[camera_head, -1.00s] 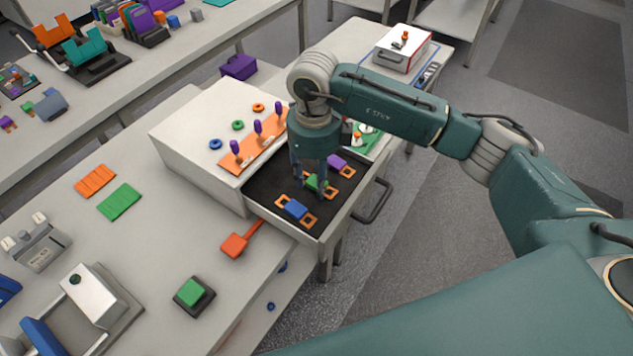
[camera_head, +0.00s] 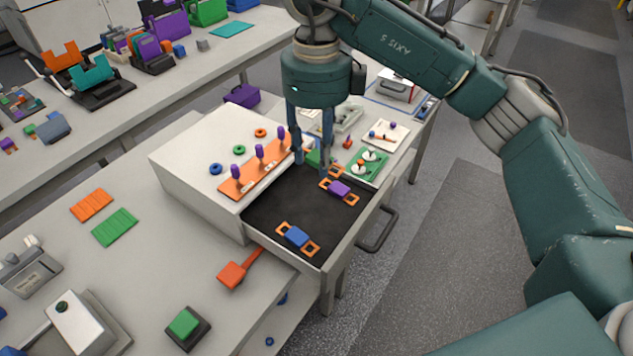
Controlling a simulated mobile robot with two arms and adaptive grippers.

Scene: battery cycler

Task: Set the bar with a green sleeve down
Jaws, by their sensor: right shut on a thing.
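The bar with a green sleeve (camera_head: 313,157) is between the fingers of my right gripper (camera_head: 312,165). The gripper is shut on it and holds it above the far part of the open drawer (camera_head: 270,215). An orange square end shows beside the right finger; the fingers partly hide the rest. A bar with a purple sleeve (camera_head: 339,188) lies in the drawer, just below and right of the gripper. A bar with a blue sleeve (camera_head: 296,236) lies near the drawer's front left. My left gripper is not in view.
A white box (camera_head: 190,160) carries an orange strip (camera_head: 232,186) with several purple-topped pegs, and coloured rings. A green board (camera_head: 366,163) lies beyond the drawer. The drawer's middle is bare. A red-orange paddle (camera_head: 232,273) and a green button (camera_head: 184,323) are on the near table.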

